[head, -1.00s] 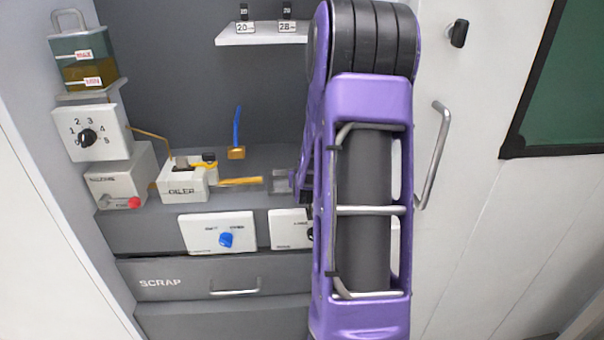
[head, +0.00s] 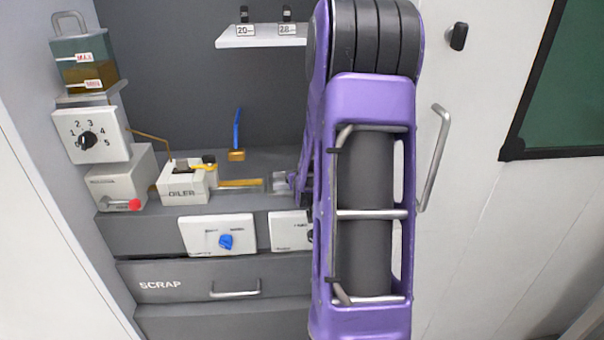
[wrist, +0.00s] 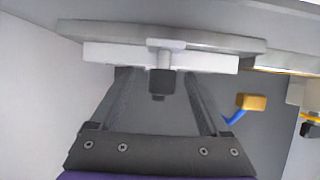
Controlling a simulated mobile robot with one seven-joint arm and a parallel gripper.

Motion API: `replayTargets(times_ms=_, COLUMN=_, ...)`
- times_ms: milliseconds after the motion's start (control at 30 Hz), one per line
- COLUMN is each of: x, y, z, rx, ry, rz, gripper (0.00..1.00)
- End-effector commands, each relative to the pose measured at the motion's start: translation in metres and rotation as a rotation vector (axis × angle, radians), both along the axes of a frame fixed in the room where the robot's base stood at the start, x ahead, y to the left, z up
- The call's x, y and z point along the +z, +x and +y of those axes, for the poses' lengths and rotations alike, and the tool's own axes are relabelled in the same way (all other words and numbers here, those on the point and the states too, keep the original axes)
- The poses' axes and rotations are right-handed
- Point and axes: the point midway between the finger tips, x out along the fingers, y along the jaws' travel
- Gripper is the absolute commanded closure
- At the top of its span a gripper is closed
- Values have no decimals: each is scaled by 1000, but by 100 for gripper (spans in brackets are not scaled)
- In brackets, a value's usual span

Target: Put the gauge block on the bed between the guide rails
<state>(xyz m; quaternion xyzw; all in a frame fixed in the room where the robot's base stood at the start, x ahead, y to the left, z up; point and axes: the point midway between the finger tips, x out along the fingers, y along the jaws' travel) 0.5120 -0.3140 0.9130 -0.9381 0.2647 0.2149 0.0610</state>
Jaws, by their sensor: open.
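In the wrist view, my gripper (wrist: 157,76) is open, with one dark finger on each side of a black knob. The knob sits on a pale stem under a small light-grey block (wrist: 165,44), which looks like the gauge block seen upside down. The block overlaps a long white bar (wrist: 110,54), with a grey bar (wrist: 90,34) beside it. These bars look like the bed and its rails. I cannot tell whether the block is seated between them. In the head view my arm hides my gripper and most of the bed; a pale metallic part (head: 279,182) shows beside the arm.
The oiler (head: 185,187) stands left of the bed with a yellow strip (head: 240,183). A brass block with a blue handle (head: 236,155) stands behind the strip. A shelf (head: 250,42) above holds tagged pieces 20 and 28. Control panels (head: 218,235) are on the front.

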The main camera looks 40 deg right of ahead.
Motion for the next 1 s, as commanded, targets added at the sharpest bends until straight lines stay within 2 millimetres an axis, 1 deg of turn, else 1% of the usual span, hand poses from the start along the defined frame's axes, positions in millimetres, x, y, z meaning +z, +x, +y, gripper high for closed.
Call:
replayTargets(times_ms=33, x=6, y=-8, z=5, rx=1, ry=-3, rz=-1, gripper=21)
replayTargets(times_ms=300, x=31, y=-52, z=32, rx=0, ry=-2, rz=-1, gripper=21)
replayTargets(times_ms=400, x=38, y=-65, z=40, rx=0, ry=-1, rz=0, gripper=21)
replayTargets(times_ms=500, x=43, y=-75, z=46, rx=1, ry=-2, rz=0, gripper=21)
replayTargets(times_ms=700, x=47, y=-84, z=51, rx=0, ry=-1, rz=0, gripper=21)
replayTargets(times_ms=1000, x=47, y=-84, z=52, rx=0, ry=0, rz=0, gripper=21)
